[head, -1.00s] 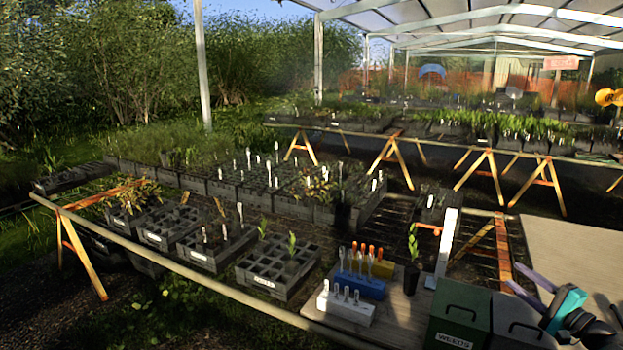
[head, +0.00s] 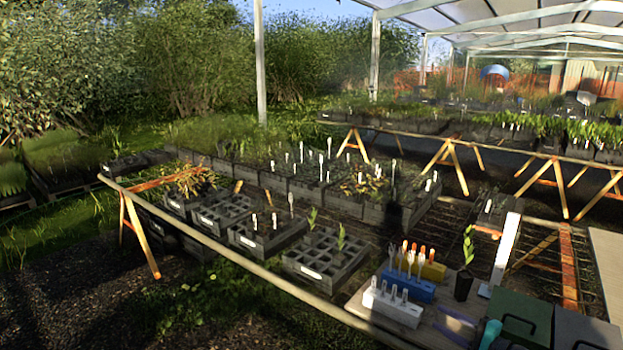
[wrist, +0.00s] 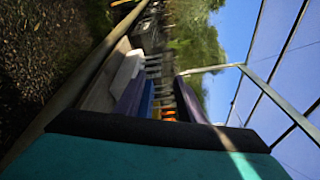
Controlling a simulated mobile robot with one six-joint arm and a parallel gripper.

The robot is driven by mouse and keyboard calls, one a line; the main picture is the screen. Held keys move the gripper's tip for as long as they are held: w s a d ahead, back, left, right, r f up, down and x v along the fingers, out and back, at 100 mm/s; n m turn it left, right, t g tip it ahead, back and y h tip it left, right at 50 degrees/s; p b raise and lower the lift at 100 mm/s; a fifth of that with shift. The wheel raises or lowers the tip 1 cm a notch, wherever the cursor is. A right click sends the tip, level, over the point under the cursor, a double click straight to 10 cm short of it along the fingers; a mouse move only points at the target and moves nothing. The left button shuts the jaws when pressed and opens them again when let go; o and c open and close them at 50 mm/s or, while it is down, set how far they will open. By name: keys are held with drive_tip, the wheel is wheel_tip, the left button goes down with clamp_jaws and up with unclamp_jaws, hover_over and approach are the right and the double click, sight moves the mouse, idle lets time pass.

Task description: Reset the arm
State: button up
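My gripper (head: 438,317) shows low at the right in the head view, with purple fingers and a teal body. Its two fingers point left, apart from each other, with nothing seen between them at the tips. It is just right of the white tube rack (head: 393,308) and in front of the blue rack (head: 422,293) and yellow rack (head: 436,272). In the wrist view my gripper (wrist: 158,88) is also open. The racks show blurred and tilted beyond the fingers there.
A potted seedling (head: 464,285) stands right of the racks on the board. A green lidded box (head: 527,315) and a grey box (head: 585,332) stand close right of my gripper. Seedling trays (head: 325,262) lie to the left.

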drive_tip(key=s+a+f+n+g+y+b, duration=0.1)
drive_tip(key=s+a+f+n+g+b, duration=0.25)
drive_tip(key=a+f, duration=0.95)
drive_tip(key=s+a+f+n+g+y, duration=0.15)
drive_tip(key=s+a+f+g, duration=0.4)
drive_tip(key=a+f, duration=0.8)
drive_tip(key=s+a+f+n+g+h+b, duration=0.1)
drive_tip(key=s+a+f+n+g+h, duration=0.3)
drive_tip(key=s+f, duration=0.6)
drive_tip(key=s+a+f+n+g+h+b, duration=0.15)
drive_tip(key=s+a+f+g, duration=0.4)
drive_tip(key=s, duration=0.75)
drive_tip(key=s+d+f+n+g+h, duration=0.1)
drive_tip(key=s+d+f+n+h, duration=0.2)
drive_tip(key=s+d+h, duration=0.3)
drive_tip(key=d+n, duration=0.1)
drive_tip(key=d, duration=0.3)
drive_tip(key=shift+s+d+n, duration=0.15)
drive_tip(key=shift+s+n, duration=0.15)
drive_tip(key=shift+n, duration=0.05)
drive_tip(key=shift+c, duration=0.6)
